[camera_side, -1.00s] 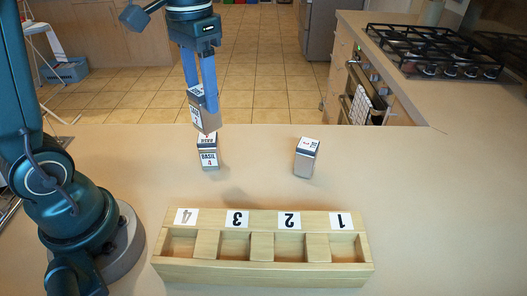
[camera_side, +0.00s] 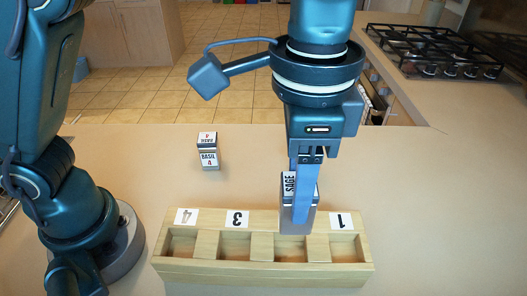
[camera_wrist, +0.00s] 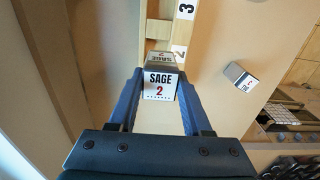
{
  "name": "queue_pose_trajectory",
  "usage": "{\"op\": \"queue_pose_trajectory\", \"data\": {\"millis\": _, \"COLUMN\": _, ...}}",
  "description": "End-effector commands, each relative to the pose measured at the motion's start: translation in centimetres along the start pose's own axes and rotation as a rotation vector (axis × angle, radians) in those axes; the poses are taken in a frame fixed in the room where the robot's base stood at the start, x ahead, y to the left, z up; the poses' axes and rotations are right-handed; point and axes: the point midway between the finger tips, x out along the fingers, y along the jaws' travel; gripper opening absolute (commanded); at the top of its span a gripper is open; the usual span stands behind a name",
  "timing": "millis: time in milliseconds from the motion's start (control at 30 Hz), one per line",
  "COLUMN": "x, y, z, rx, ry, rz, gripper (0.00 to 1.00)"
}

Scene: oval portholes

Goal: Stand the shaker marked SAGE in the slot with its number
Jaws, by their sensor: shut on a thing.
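The SAGE shaker (camera_side: 288,184) is held between the blue fingers of my gripper (camera_side: 302,212), roughly upright. In the side view its lower end is over the number rack (camera_side: 205,272), at the label edge of slot 2 (camera_side: 290,254), and hides that slot's number. Whether it touches the rack cannot be told. In the wrist view my gripper (camera_wrist: 160,85) is shut on the shaker (camera_wrist: 160,88), whose top reads SAGE and 2. The visible part of slot 2 looks empty.
The BASIL shaker (camera_side: 208,152), marked 4, stands on the counter behind the rack. Slots 4 (camera_side: 181,245), 3 (camera_side: 234,246) and 1 (camera_side: 343,249) are empty.

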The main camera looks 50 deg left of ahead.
Motion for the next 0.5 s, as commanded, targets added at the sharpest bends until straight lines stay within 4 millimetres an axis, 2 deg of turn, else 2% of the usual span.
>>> {"op": "queue_pose_trajectory", "data": {"millis": 100, "x": 0.3, "y": 0.8, "z": 0.1, "rx": 0.024, "ry": -0.005, "rz": 0.0, "gripper": 0.0}}
{"op": "queue_pose_trajectory", "data": {"millis": 500, "x": 3.3, "y": 0.7, "z": 0.1, "rx": 0.023, "ry": -0.006, "rz": 0.001, "gripper": 0.0}}
